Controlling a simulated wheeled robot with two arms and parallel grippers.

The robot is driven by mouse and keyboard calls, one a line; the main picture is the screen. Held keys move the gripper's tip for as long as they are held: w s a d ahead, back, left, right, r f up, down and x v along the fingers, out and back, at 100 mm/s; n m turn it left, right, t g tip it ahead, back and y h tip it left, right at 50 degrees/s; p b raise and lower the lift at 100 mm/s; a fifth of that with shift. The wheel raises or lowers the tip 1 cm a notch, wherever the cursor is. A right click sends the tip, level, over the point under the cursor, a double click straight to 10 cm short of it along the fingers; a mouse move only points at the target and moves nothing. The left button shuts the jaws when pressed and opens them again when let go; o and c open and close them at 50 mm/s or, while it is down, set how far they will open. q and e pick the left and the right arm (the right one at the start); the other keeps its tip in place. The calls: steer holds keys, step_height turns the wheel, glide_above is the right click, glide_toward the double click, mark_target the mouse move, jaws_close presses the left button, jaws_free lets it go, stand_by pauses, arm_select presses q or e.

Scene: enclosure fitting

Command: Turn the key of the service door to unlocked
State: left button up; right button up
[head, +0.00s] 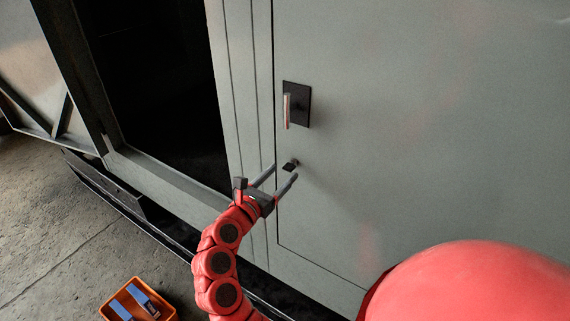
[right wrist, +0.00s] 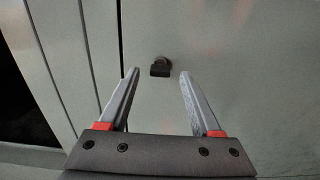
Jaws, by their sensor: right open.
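The service door (head: 420,130) is a large grey-green panel, and it looks closed in its frame. The key (head: 289,167) is a small dark piece in a round lock on the door, below the handle (head: 296,104). In the right wrist view the key (right wrist: 160,70) has its dark bow lying wide and flat below the round lock. My right gripper (head: 284,172) is open, with its fingers pointing at the door on either side of the key's line. In the wrist view the key shows beyond the fingertips, between them and apart from both. My left gripper is not in view.
An open dark compartment (head: 155,80) lies left of the door, past a grey post (head: 240,90). An orange bin (head: 138,300) with blue items stands on the concrete floor (head: 50,220) at lower left. The door face around the key is clear, apart from the handle above.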

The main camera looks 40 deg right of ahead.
mark_target(289, 167)
steer(key=shift+x, duration=1.35)
jaws_close()
